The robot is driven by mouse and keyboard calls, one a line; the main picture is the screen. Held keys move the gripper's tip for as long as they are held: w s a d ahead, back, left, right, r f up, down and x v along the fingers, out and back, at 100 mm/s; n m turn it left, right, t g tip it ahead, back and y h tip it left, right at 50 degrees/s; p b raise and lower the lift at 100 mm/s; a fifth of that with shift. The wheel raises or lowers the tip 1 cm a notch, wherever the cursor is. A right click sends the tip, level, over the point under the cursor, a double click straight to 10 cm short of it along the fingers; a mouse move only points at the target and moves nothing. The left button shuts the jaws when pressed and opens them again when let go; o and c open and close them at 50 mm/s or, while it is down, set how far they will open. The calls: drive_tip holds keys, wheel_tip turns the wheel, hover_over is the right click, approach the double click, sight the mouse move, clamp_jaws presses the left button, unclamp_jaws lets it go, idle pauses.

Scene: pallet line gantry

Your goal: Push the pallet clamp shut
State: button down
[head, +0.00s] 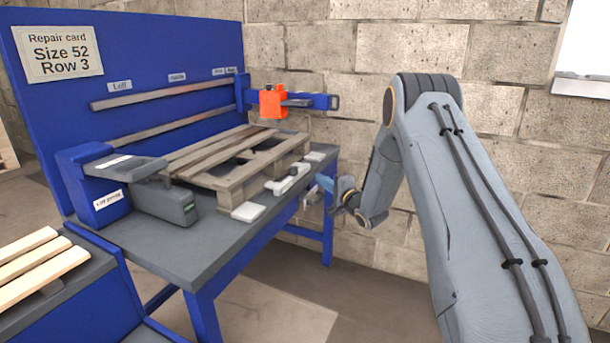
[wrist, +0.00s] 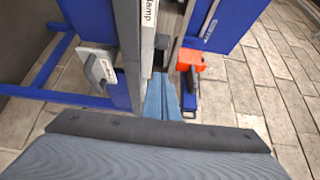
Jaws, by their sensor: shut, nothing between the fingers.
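A wooden pallet (head: 262,160) lies flat on the grey top of a blue workbench. A light grey lever-like part (head: 288,180), probably the pallet clamp, sits at the bench's front edge beside the pallet; whether it is open or shut I cannot tell. My gripper (head: 322,184) is just right of it, off the bench's front edge. In the wrist view my gripper (wrist: 161,98) is shut and empty, its blue fingers together. A label ending in "lamp" (wrist: 151,14) shows on a grey bar beyond the fingertips. Contact with the clamp cannot be told.
An orange block (head: 272,102) sits on a blue rail arm behind the pallet; it also shows in the wrist view (wrist: 189,61). A blue-and-grey unit (head: 165,202) stands at the bench's left. A white pad (head: 248,212) lies at the front. A block wall stands behind.

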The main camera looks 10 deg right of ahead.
drive_tip(key=w+a+p, duration=0.1)
drive_tip(key=w+a, duration=0.4)
drive_tip(key=w, duration=0.1)
drive_tip(key=shift+a, duration=0.15)
